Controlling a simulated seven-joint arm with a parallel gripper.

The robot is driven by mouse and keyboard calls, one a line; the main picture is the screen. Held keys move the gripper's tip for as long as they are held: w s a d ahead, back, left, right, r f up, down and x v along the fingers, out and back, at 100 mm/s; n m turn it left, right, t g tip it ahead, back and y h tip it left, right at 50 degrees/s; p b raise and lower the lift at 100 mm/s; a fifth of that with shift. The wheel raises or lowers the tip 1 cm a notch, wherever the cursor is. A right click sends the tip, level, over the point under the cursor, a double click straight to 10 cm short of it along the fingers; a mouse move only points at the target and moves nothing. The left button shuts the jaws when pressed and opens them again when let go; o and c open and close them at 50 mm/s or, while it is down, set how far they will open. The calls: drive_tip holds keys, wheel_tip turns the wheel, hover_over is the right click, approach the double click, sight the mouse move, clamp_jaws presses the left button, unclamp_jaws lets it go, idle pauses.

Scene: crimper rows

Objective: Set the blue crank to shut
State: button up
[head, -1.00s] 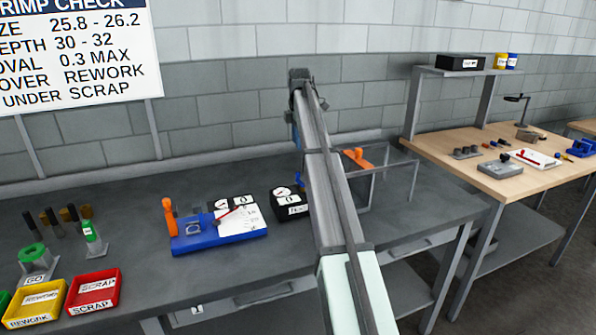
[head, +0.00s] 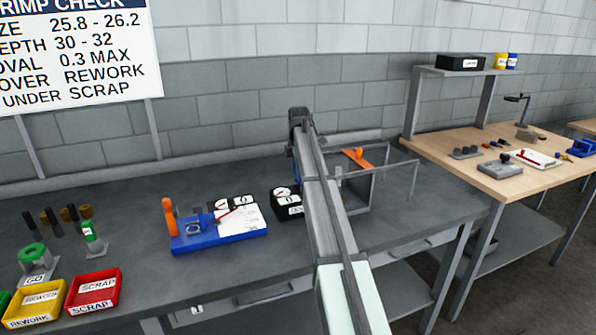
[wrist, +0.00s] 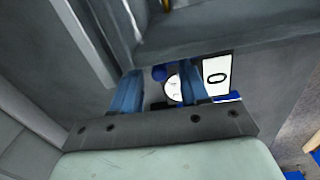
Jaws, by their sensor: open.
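A blue round knob (wrist: 158,73), which looks like the end of the blue crank, shows between my fingertips in the wrist view. The rest of the crank is hidden, so I cannot tell its setting. My gripper (wrist: 157,80) is open, with its two blue fingers apart on either side of the knob. I cannot tell whether they touch it. In the head view my arm covers the crank and most of the gripper. The black gauge box (head: 284,211) with a white dial and a 0 card stands just left of my arm.
A blue fixture (head: 190,243) with an orange handle stands left of the gauge box. A clear-sided frame with an orange lever (head: 356,159) stands right of my arm. A red scrap bin (head: 95,291) and a yellow rework bin (head: 38,304) are at the front left.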

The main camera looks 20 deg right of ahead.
drive_tip(key=shift+c, duration=0.2)
clamp_jaws()
idle(0.3)
drive_tip(key=shift+d+m, duration=0.2)
drive_tip(key=shift+m, duration=0.3)
drive_tip(key=shift+o, duration=0.2)
unclamp_jaws()
